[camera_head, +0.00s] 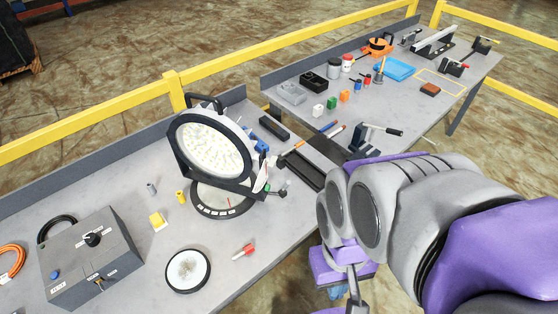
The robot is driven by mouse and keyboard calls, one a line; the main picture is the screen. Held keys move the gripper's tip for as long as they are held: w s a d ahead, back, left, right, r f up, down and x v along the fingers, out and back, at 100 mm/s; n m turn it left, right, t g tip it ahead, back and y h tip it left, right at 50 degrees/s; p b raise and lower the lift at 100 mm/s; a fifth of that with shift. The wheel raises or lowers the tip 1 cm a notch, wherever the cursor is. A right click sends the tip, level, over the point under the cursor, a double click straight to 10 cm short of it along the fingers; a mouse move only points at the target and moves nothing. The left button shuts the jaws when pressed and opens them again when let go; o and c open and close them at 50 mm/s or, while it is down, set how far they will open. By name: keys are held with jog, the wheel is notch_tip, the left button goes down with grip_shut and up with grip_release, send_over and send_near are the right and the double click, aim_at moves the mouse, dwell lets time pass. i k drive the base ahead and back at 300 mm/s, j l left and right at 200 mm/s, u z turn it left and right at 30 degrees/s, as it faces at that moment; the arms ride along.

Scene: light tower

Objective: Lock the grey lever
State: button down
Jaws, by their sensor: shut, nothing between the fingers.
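The light tower's round lamp (212,146) stands tilted on the near grey table, in a dark frame on a round base (222,200) with a dial scale. A small grey lever-like part (277,191) sticks out to the right at the lower right of the frame; it is too small to tell whether it is locked. My gripper (356,298) is at the bottom edge, right of the table and apart from the lamp. It is shut and empty, with its tips partly cut off.
A grey control box (91,259) with a dark knob is at lower left. Dark bars and tools are right of the lamp. The far table (425,115) holds several objects.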

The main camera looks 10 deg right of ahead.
aim_at(288, 183)
jog(key=l+u, duration=0.1)
jog(key=u, duration=1.05)
jog(key=i+l, duration=0.1)
jog(key=l, duration=1.4)
jog(key=i+l, duration=0.15)
jog(key=l, duration=1.35)
jog(key=i, duration=0.05)
